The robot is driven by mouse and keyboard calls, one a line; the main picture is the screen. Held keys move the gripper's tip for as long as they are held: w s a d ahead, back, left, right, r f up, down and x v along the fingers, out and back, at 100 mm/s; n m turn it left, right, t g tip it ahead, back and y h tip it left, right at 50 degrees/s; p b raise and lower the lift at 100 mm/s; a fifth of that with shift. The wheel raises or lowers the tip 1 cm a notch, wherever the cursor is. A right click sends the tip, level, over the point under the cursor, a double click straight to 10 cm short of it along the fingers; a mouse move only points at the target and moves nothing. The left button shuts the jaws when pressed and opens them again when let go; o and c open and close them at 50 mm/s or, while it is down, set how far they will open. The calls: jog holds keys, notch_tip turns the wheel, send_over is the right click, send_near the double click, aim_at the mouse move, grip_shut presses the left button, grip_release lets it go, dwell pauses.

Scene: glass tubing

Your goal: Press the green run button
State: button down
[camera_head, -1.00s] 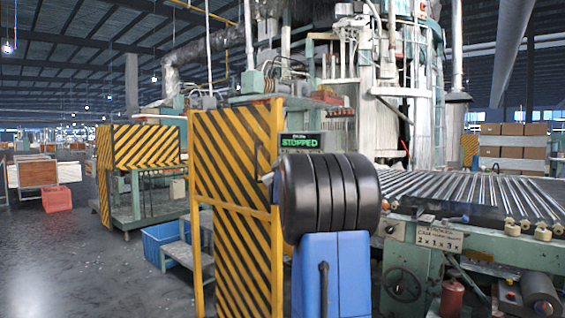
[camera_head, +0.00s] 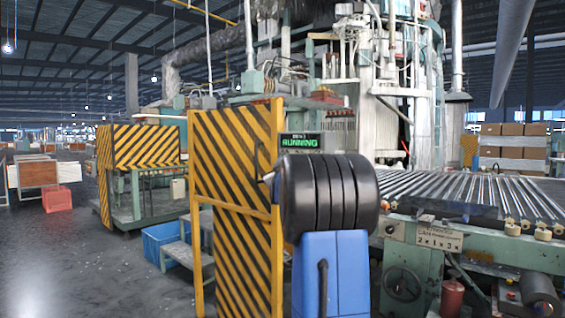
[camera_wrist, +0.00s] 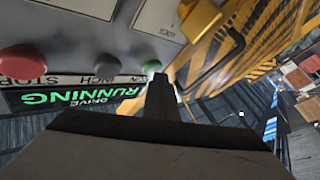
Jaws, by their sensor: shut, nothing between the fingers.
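The green button (camera_wrist: 152,67) sits on a grey control panel (camera_wrist: 125,25) in the wrist view. My gripper (camera_wrist: 160,79) is shut and empty, its tip right at the edge of the green button. I cannot tell whether the tip still touches it. The display (camera_wrist: 70,98) below the buttons in that view reads "DRIVE RUNNING" in green, seen upside down. The display (camera_head: 300,142) also reads "RUNNING" in the head view.
A red button (camera_wrist: 20,63) and a grey button (camera_wrist: 107,67) share the panel. A yellow knob (camera_wrist: 200,18) stands out nearby. A yellow-black striped guard (camera_head: 235,225) stands left of the display, and a roller conveyor (camera_head: 480,195) runs at the right.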

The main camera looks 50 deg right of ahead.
jog(key=shift+a, duration=0.15)
jog(key=shift+s+a, duration=0.1)
jog(key=shift+a, duration=0.75)
